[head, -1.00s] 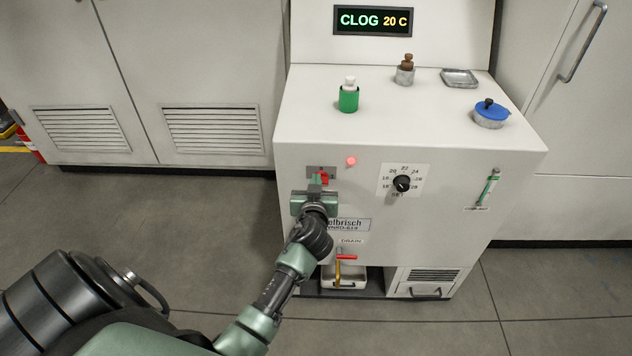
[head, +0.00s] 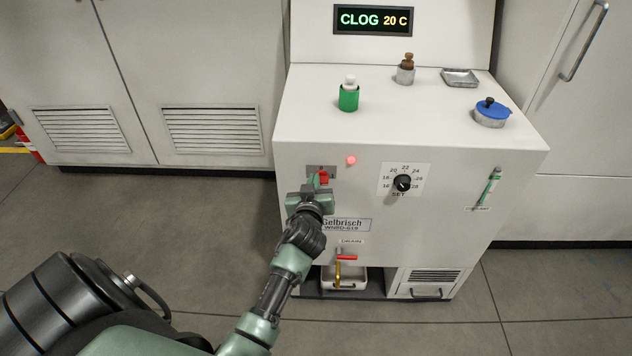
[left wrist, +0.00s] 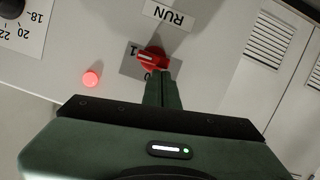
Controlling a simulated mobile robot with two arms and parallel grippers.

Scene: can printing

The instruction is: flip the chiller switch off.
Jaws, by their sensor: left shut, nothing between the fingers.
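The chiller switch is a red rotary knob on a small grey plate (head: 313,171) on the machine's front. The red knob (head: 322,178) also shows in the left wrist view (left wrist: 152,57), with a pale bar across it. There, a "1" is beside the knob and a partly hidden "0" is close to the fingertips. My left gripper (head: 316,189) is shut and empty in front of the plate. In the left wrist view its fingertips (left wrist: 158,76) reach the knob's lower edge; I cannot tell whether they touch it. My right gripper is not in view.
A lit red lamp (head: 351,160) and a temperature dial (head: 402,183) are right of the switch. The display (head: 373,20) reads CLOG 20 C. A red-handled drain valve (head: 343,258) is below. A green bottle (head: 348,98) and several containers stand on top.

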